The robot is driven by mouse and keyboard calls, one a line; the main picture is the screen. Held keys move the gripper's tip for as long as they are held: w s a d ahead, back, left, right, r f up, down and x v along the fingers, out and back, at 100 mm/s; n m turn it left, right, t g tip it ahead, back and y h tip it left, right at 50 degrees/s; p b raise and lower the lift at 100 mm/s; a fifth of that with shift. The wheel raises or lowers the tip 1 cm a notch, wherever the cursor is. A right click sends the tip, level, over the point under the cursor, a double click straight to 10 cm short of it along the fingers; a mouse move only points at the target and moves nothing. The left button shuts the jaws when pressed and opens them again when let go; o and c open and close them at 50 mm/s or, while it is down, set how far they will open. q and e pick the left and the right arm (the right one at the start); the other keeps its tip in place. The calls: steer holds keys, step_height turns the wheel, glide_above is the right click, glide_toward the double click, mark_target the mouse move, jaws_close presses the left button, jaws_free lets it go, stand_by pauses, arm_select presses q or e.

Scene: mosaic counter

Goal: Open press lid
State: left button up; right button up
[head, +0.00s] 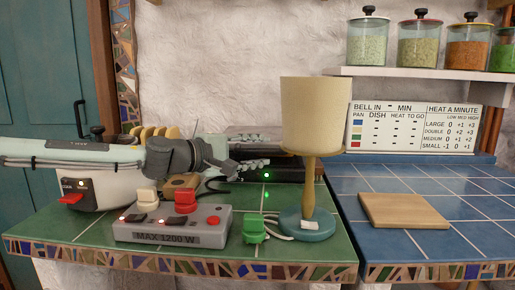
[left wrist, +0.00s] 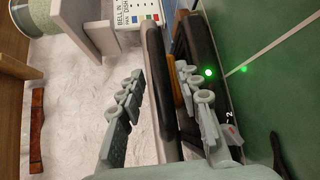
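The press (head: 290,172) is a dark appliance at the back of the green counter, partly hidden behind the lamp and my left arm. A green light shows on its front. Its dark lid (left wrist: 156,90) and base (left wrist: 203,50) show in the left wrist view, with a narrow gap and something brown between them. My left gripper (head: 230,163) is at the press's left front. In the left wrist view the gripper (left wrist: 160,72) is open, one finger on each side of the lid's edge. I cannot tell whether either finger touches it. My right gripper is not in view.
A cream lamp (head: 315,115) stands right in front of the press. A power strip (head: 172,229) with plugs and a loose green plug (head: 254,229) lie at the front. A toaster (head: 88,191) is at left. A wooden board (head: 403,211) lies on the mostly clear blue counter.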

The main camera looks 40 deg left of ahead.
arm_select(q)
steer(key=shift+c, duration=0.3)
jaws_close()
steer(key=shift+r, duration=0.1)
